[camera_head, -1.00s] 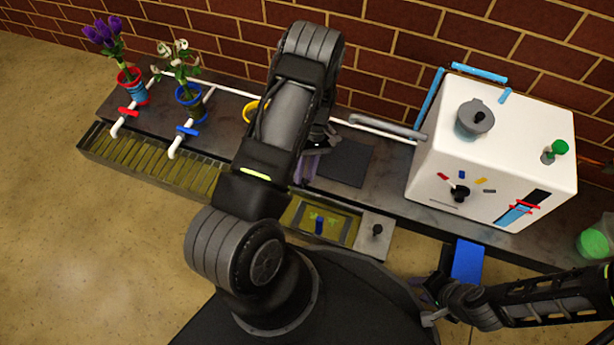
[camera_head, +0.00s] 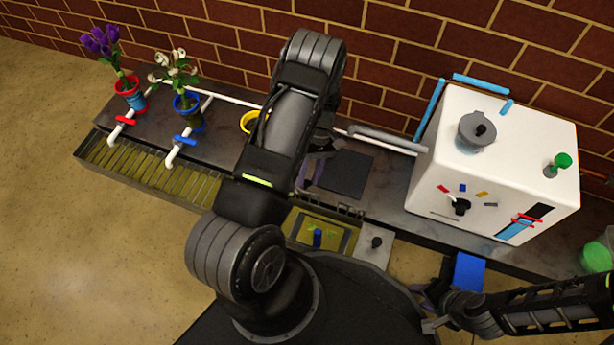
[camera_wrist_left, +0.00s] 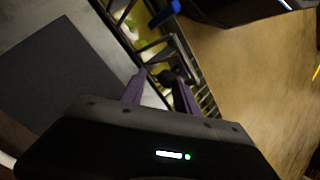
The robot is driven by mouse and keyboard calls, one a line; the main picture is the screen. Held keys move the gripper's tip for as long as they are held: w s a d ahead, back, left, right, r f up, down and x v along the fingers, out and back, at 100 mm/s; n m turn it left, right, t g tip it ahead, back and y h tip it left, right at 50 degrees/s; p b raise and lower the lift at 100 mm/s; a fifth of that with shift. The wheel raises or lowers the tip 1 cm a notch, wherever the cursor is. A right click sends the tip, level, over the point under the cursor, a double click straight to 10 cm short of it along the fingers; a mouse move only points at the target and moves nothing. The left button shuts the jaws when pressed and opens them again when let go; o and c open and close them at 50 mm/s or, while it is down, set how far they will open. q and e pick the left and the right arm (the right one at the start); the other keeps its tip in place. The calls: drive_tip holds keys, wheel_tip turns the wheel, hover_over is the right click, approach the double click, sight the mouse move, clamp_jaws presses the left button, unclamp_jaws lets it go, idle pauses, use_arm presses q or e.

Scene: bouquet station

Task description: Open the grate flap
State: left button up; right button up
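The grate flap (camera_head: 338,207) is a dark barred frame at the right end of the long trough. It appears tilted up along the back edge of the opening, above a yellow-green bay with a blue peg (camera_head: 317,238). My left gripper (camera_head: 312,172) is mostly hidden behind its own arm, above the counter just behind the flap. In the left wrist view my left gripper's purple fingers (camera_wrist_left: 160,85) are apart, with a dark knob (camera_wrist_left: 168,76) near the tips; contact is unclear. My right gripper (camera_head: 428,308) is open and empty at the lower right.
A white box machine (camera_head: 490,150) stands at the right. Potted flowers (camera_head: 130,90) and white pipes with red and blue valves (camera_head: 186,140) stand at the left. A dark mat (camera_head: 347,174) lies behind the flap. A blue block (camera_head: 469,271) is near my right gripper.

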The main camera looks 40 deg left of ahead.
use_arm(q)
drive_tip(key=shift+o, duration=1.4)
drive_tip(key=shift+d, duration=0.35)
drive_tip(key=shift+o, duration=0.4)
drive_tip(key=shift+s, duration=0.15)
drive_tip(key=shift+a, duration=0.15)
drive_tip(key=p+v, duration=0.2)
drive_tip(key=v, duration=0.5)
drive_tip(key=shift+w+a+r, duration=0.15)
drive_tip(key=shift+w+r, duration=0.1)
